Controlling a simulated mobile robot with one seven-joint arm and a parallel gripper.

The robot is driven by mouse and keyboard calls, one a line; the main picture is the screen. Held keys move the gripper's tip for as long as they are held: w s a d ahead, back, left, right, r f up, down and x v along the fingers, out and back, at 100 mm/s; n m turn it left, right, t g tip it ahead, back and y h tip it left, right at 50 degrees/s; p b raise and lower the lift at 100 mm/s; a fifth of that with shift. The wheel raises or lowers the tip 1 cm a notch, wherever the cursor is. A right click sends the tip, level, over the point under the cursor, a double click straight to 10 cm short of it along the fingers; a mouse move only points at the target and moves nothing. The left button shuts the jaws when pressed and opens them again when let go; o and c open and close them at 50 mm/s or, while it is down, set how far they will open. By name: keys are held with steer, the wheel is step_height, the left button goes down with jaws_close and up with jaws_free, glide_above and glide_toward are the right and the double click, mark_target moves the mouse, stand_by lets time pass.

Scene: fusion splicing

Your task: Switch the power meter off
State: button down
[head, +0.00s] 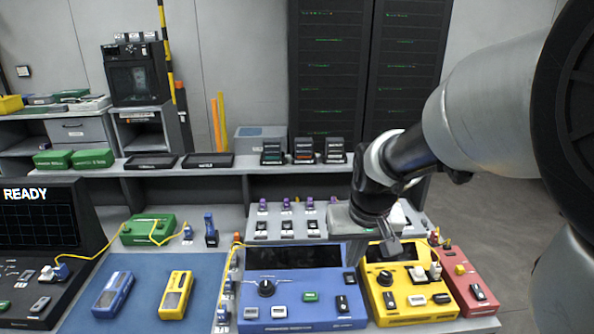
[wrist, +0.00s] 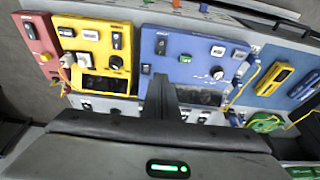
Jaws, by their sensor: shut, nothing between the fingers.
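A blue instrument (head: 300,325) with a dark screen, a knob, a green button and a black rocker switch (head: 342,303) lies on the bench. Beside it is a yellow instrument (head: 400,318) with a screen, a knob, white plugs and a rocker switch (head: 441,298). I cannot read which one is the power meter. The wrist view shows both upside down, the blue one (wrist: 205,35) and the yellow one (wrist: 90,22).
A red box (head: 470,288) stands right of the yellow instrument. A blue mat (head: 140,310) at left holds a blue and a yellow handheld unit. A black READY console (head: 40,235) is at far left. Yellow cables run between devices. Small connectors stand behind the instruments.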

steer(key=shift+x, duration=0.9)
steer(key=shift+w, duration=0.15)
steer(key=b, duration=0.3)
glide_above(342, 299)
steer(key=f, duration=1.2)
steer(key=shift+s+f, duration=0.15)
steer(key=shift+s, duration=0.2)
steer(key=shift+f, duration=0.65)
steer(key=shift+w+f+b, duration=0.1)
steer(key=shift+f+b, duration=0.1)
steer(key=shift+b, duration=0.1)
steer(key=shift+s, duration=0.2)
